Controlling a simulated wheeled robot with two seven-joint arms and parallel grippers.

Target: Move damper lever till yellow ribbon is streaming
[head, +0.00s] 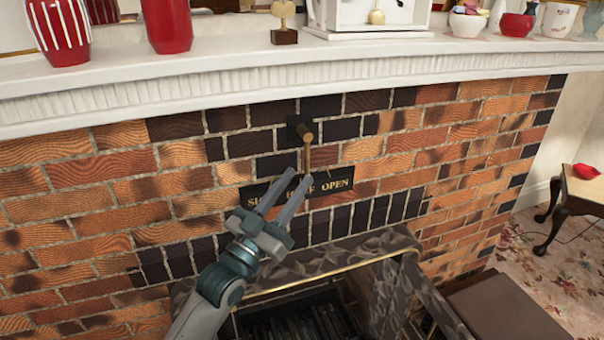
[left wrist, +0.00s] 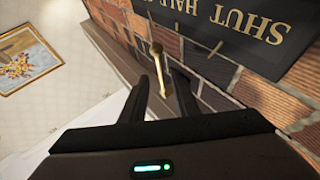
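The brass damper lever (head: 307,157) hangs nearly straight down from a pivot on a dark plate on the brick wall, above the middle of the SHUT HALF OPEN sign (head: 338,185). My left gripper (head: 296,178) is open at the lever's lower end, its fingers partly covering the sign. In the left wrist view the lever (left wrist: 160,70) shows in the gap between the open fingers (left wrist: 159,82); I cannot tell whether either finger touches it. I see no clear yellow ribbon; a small pale-yellow shape on a wooden block (head: 284,37) stands on the mantel. My right gripper is out of view.
The white mantel shelf (head: 220,75) juts out above the lever, with red vases (head: 167,25), a white clock-like case (head: 370,15) and bowls on it. The marble fireplace surround (head: 330,258) lies below. A small wooden table (head: 585,190) stands at right.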

